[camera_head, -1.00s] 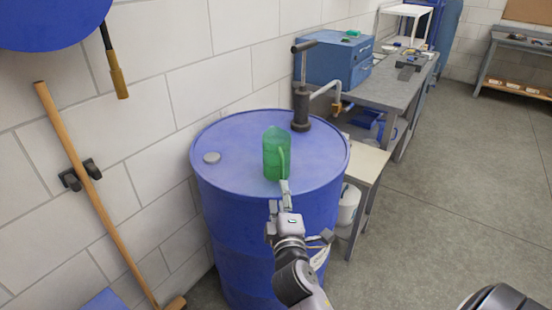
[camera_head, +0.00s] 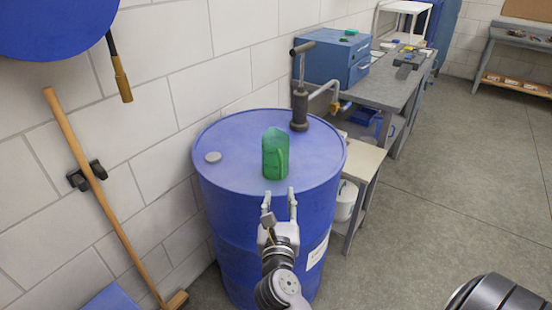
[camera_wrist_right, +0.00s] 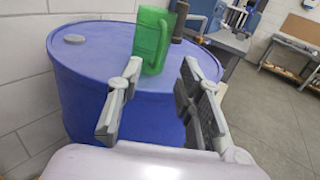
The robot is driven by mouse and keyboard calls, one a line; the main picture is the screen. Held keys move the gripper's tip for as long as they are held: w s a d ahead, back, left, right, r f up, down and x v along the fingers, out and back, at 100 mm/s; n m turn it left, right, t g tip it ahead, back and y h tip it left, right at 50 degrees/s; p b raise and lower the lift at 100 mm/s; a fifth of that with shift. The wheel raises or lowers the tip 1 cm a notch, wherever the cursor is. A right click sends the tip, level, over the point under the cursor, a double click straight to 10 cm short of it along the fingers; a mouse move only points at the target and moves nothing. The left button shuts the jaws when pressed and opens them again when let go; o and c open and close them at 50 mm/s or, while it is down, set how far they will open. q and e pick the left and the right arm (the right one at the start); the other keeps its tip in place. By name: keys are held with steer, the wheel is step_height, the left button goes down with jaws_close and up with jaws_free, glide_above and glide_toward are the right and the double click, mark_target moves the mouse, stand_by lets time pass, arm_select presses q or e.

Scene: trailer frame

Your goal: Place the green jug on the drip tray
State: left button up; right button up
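The green jug (camera_head: 275,155) stands upright on top of the blue drum (camera_head: 235,142), near its front edge. It also shows in the right wrist view (camera_wrist_right: 152,38), with its handle towards me. My right gripper (camera_head: 279,194) is open and empty in front of the jug at the drum's front rim. In the wrist view its fingers (camera_wrist_right: 158,88) are spread, with the jug beyond them and apart from them. I cannot clearly make out a drip tray. My left gripper is not in view.
A hand pump (camera_head: 299,108) stands on the drum behind the jug, its spout reaching right. A low beige-topped stand (camera_head: 364,157) is right of the drum. A grey workbench (camera_head: 385,90) carries a blue cabinet (camera_head: 333,58). Open floor lies to the right.

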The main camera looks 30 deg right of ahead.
steer(key=p, duration=0.1)
glide_toward(281, 167)
steer(key=x, duration=0.5)
steer(key=shift+x, duration=2.9)
steer(key=shift+c, duration=0.2)
jaws_close()
